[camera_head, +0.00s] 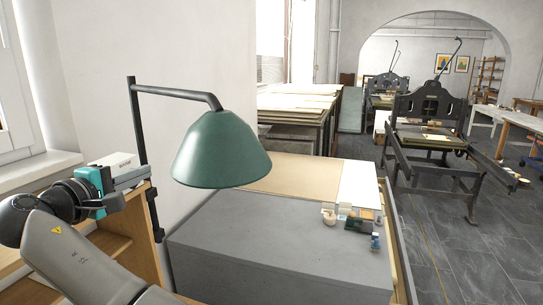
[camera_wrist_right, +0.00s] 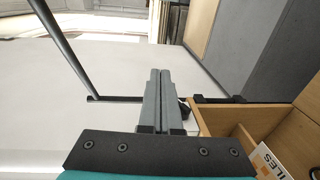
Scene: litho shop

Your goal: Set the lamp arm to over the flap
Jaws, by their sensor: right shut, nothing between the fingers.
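The lamp has a dark upright post (camera_head: 141,150), a bent arm (camera_head: 175,93) reaching right from its top, and a green shade (camera_head: 220,150). In the head view the shade shows against the wall and the left end of a grey block. My right gripper (camera_head: 146,174) is beside the post at mid height, its fingers hidden or small. In the right wrist view my right gripper (camera_wrist_right: 159,72) is shut and empty, its fingers crossing in front of the post (camera_wrist_right: 115,98). The lamp arm (camera_wrist_right: 65,50) slants to upper left there. Contact cannot be told. I cannot tell which surface is the flap.
The large grey block (camera_head: 280,240) has small jars and blocks (camera_head: 350,216) at its right end. A tan board (camera_head: 290,175) lies behind it. A wooden shelf unit (camera_head: 125,225) stands beside the post, also in the wrist view (camera_wrist_right: 225,122). Presses (camera_head: 430,120) stand farther back.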

